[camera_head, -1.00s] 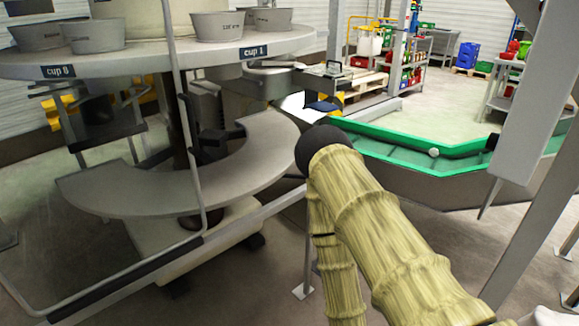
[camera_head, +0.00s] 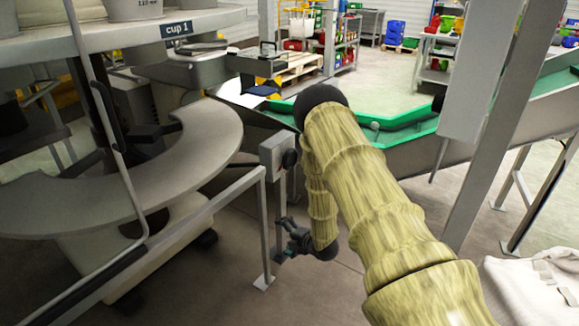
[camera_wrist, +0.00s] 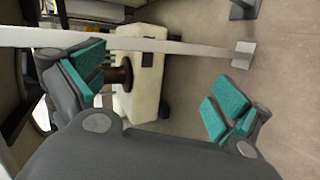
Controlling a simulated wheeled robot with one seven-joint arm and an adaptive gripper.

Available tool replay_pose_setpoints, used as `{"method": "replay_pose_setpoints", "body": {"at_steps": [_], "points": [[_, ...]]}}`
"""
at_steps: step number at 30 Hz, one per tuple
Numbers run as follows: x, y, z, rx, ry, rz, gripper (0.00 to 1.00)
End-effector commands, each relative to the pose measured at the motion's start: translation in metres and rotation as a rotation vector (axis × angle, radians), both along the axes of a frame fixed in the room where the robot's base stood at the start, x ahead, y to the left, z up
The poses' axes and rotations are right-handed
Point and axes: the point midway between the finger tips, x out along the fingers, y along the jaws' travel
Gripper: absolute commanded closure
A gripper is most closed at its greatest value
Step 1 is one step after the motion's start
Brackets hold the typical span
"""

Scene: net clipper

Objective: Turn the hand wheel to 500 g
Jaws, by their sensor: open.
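My gripper (camera_head: 294,240) hangs low beside a grey rail post, below my arm's elbow. In the wrist view my gripper (camera_wrist: 157,88) is open and empty, with its teal-padded fingers wide apart. Nothing sits between the pads; a grey rail, a pale machine base and floor show beyond them. A grey box (camera_head: 272,152) with a dark round knob (camera_head: 290,158) stands above the gripper, close to my arm. I cannot tell whether this knob is the hand wheel. No 500 g scale is readable, and no hand wheel shows in the wrist view.
A curved grey shelf (camera_head: 205,160) and a round cup table (camera_head: 90,38) stand at left. The grey rail (camera_head: 215,200) runs in front of them. A green-lined conveyor trough (camera_head: 400,130) lies behind my arm. A slanted grey post (camera_head: 495,130) stands at right.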

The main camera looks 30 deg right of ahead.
Motion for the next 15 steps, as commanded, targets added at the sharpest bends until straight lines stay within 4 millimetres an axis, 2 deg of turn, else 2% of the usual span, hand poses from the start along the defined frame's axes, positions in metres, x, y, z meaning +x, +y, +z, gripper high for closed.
{"method": "replay_pose_setpoints", "body": {"at_steps": [1, 6, 10, 15], "points": [[0.02, -0.022, 0.012, -0.093, -0.077, 0.057, 0.0], [0.07, -0.085, 0.066, -0.455, -0.328, 0.251, 0.0], [0.093, -0.129, 0.106, -0.737, -0.5, 0.373, 0.0], [0.106, -0.171, 0.148, -1.038, -0.666, 0.478, 0.0]]}}
